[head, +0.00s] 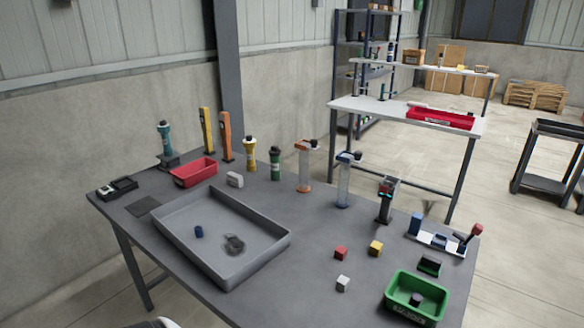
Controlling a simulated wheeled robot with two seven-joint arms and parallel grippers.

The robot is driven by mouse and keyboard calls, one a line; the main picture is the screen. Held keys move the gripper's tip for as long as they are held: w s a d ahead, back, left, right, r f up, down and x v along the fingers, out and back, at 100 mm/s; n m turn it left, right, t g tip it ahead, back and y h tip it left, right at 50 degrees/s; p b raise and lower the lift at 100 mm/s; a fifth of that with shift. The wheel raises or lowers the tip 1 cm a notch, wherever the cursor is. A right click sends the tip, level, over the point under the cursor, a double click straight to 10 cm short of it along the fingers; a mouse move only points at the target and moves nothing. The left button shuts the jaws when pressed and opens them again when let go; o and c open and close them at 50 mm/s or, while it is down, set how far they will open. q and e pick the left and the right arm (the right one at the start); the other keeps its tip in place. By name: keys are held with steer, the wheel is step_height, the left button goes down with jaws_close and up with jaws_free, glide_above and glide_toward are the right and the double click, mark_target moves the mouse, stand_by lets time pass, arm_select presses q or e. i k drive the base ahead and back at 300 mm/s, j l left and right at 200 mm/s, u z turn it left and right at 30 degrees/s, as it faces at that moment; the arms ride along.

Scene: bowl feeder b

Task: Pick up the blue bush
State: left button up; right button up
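A small dark blue cylinder, the blue bush (199,231), is in the left part of a large grey tray (262,262) on the table. It appears to stand upright on the tray floor, apart from the walls. A dark, flat, irregular patch or piece (235,244) is to its right in the same tray. Nothing touches the blue bush. Neither of my grippers can be made out; only a small dark and white piece shows at the bottom edge, probably part of me.
A red bin (194,172) and several upright bottles and posts line the table's back. Red (341,253), yellow (375,248) and white (343,284) cubes lie right of the tray. A green bin (398,310) is at front right. Above the tray is free.

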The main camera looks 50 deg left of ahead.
mark_target(199, 234)
steer(key=u, duration=2.3)
steer(key=i+j+z, duration=0.1)
steer(key=z, duration=0.3)
steer(key=j+z, duration=0.2)
steer(key=z, duration=0.25)
steer(key=j+z, duration=0.2)
steer(key=z, duration=0.2)
steer(key=j+z, duration=0.25)
steer(key=z, duration=0.2)
steer(key=j+z, duration=0.1)
steer(key=j, duration=0.35)
steer(key=k+j+z, duration=0.1)
steer(key=j, duration=0.35)
steer(key=k+j+z, duration=0.15)
steer(key=j, duration=0.3)
steer(key=j+z, duration=0.1)
steer(key=j, duration=0.35)
steer(key=k+j+z, duration=0.1)
steer(key=j, duration=0.3)
steer(key=k+j+z, duration=0.1)
steer(key=j, duration=0.3)
steer(key=k, duration=0.1)
